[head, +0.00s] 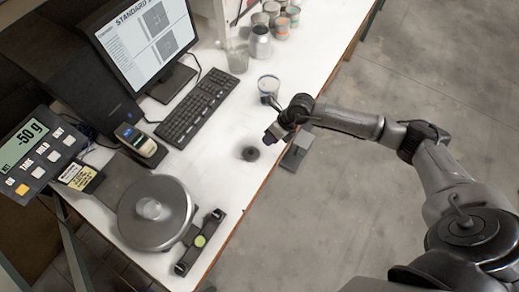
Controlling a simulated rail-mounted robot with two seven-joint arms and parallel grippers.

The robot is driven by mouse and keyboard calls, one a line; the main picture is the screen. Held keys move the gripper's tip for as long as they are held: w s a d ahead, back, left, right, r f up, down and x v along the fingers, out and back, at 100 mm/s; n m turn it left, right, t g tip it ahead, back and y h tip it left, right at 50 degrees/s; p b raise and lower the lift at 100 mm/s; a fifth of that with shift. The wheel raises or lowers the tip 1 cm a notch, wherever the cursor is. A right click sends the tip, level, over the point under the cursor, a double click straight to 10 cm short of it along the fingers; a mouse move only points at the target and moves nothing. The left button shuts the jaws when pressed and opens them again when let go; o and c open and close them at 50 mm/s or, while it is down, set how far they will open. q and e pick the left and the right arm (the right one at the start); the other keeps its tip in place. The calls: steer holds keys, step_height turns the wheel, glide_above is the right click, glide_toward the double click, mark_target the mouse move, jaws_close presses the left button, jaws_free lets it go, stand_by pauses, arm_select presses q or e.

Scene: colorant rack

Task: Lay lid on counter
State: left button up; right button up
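A small dark round piece, which looks like the lid (250,153), lies on the white counter (222,165) near its front edge. My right gripper (270,136) reaches in from the right, just above and to the right of this dark piece. A small gap shows between them in the picture. The fingers are too small and dark to tell whether they are open or shut. My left gripper does not show.
A keyboard (197,107) and monitor (140,38) stand to the left. The counter left of the lid is clear.

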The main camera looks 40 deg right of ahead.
steer(key=s+d+n+b, duration=0.1)
steer(key=n, duration=0.1)
steer(key=s+d+n+t+b, duration=0.1)
steer(key=d+n, duration=0.1)
steer(key=s+d+n+y, duration=0.1)
steer(key=d+n, duration=0.1)
steer(key=shift+s+d+f+n+t+b, duration=0.15)
steer(key=shift+d+f+n+t+b, duration=0.15)
steer(key=shift+b, duration=0.1)
jaws_close()
steer(key=n, duration=0.3)
glide_toward(254, 153)
step_height(254, 153, down, 4)
steer(key=shift+r+t+y, duration=0.1)
steer(key=shift+t+y, duration=0.2)
steer(key=shift+t, duration=0.1)
steer(key=a, duration=0.1)
steer(key=w+a+p, duration=0.1)
steer(key=shift+w+a, duration=0.15)
steer(key=shift+a, duration=0.15)
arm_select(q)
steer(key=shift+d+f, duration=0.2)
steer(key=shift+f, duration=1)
arm_select(e)
steer(key=shift+w+a+f, duration=0.25)
steer(key=shift+w+a, duration=0.1)
steer(key=shift+a, duration=0.2)
